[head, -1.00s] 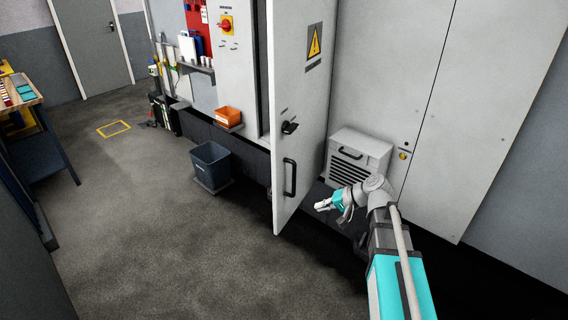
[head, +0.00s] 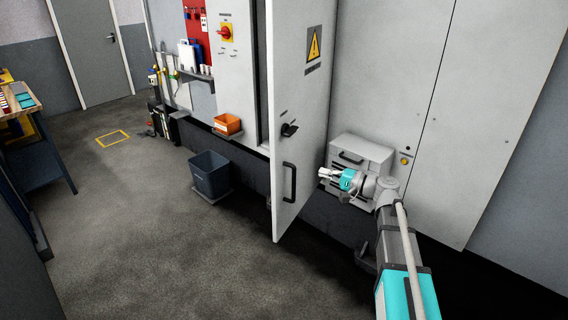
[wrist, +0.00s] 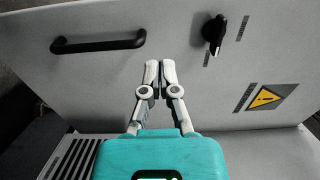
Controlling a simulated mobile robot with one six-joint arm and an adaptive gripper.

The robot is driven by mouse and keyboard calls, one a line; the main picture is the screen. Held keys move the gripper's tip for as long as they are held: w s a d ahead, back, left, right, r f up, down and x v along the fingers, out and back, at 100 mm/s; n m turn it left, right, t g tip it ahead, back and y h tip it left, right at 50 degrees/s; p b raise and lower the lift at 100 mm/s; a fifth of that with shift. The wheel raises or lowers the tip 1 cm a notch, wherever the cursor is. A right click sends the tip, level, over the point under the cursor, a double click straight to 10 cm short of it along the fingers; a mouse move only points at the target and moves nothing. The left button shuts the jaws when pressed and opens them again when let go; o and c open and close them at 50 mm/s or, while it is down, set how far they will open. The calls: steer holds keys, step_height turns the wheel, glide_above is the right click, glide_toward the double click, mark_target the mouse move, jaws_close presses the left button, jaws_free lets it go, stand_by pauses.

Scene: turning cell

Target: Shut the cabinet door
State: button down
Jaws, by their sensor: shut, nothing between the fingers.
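The cabinet door (head: 300,110) stands open, swung out from the cabinet, with a yellow warning sign, a black rotary knob (head: 289,130) and a black bar handle (head: 289,182) on the face towards me. My gripper (head: 322,173) is shut and empty, just right of the door at about handle height. In the wrist view the door (wrist: 180,95) fills the upper part, and my gripper's closed fingertips (wrist: 160,66) point at its face between the bar handle (wrist: 98,42) and the knob (wrist: 214,34). I cannot tell whether the fingertips touch the door.
A grey louvred unit (head: 361,158) stands behind my gripper, against the closed grey panels (head: 450,110). A dark bin (head: 210,174) and an orange tray (head: 227,124) are left of the door. The floor (head: 150,240) at front left is clear.

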mark_target(279, 159)
steer(key=shift+a, duration=0.15)
steer(key=x, duration=1.3)
steer(key=shift+w+a, duration=0.2)
steer(key=shift+a, duration=0.15)
steer(key=shift+w+a, duration=0.1)
steer(key=shift+w, duration=0.05)
stand_by(0.3)
